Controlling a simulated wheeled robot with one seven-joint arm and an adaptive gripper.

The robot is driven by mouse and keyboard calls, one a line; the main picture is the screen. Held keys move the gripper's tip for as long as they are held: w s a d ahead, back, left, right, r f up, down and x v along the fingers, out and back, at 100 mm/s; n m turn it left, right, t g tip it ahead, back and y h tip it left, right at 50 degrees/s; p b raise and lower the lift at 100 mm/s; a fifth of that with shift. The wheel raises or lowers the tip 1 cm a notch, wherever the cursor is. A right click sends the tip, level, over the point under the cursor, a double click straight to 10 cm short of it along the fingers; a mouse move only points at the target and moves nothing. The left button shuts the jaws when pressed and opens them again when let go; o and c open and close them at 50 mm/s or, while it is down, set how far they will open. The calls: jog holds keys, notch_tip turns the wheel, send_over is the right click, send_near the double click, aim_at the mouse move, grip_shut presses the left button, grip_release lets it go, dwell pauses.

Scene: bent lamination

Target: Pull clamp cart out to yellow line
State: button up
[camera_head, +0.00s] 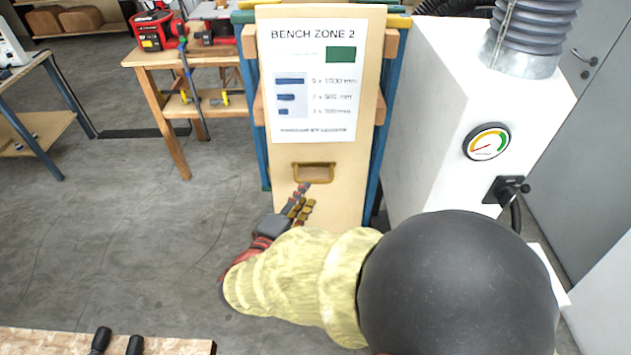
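The clamp cart (342,205) appears as a tall pale wooden front panel standing between blue uprights. It has a "BENCH ZONE 2" sheet above and a brass-coloured pull handle (314,166) lower down. My gripper (303,190) reaches up from below, its fingertips at the lower left edge of the handle in the picture. I cannot tell whether they touch it or whether the fingers are open or closed. My yellow-sleeved arm and its dark round joint hide the cart's foot and the floor in front. No yellow line shows on the visible floor.
A white cabinet (425,120) with a gauge and a grey hose stands close on the right. A wooden workbench (160,55) with red tools is at the back left. A board with black handles (60,342) lies at the lower left. Grey floor (120,235) is open on the left.

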aim_at(315, 180)
jog(key=b+x, duration=0.1)
jog(key=x, duration=0.6)
jog(key=shift+w+d+f, duration=0.1)
jog(key=shift+w, duration=0.15)
jog(key=c, duration=0.4)
grip_shut()
dwell(0.3)
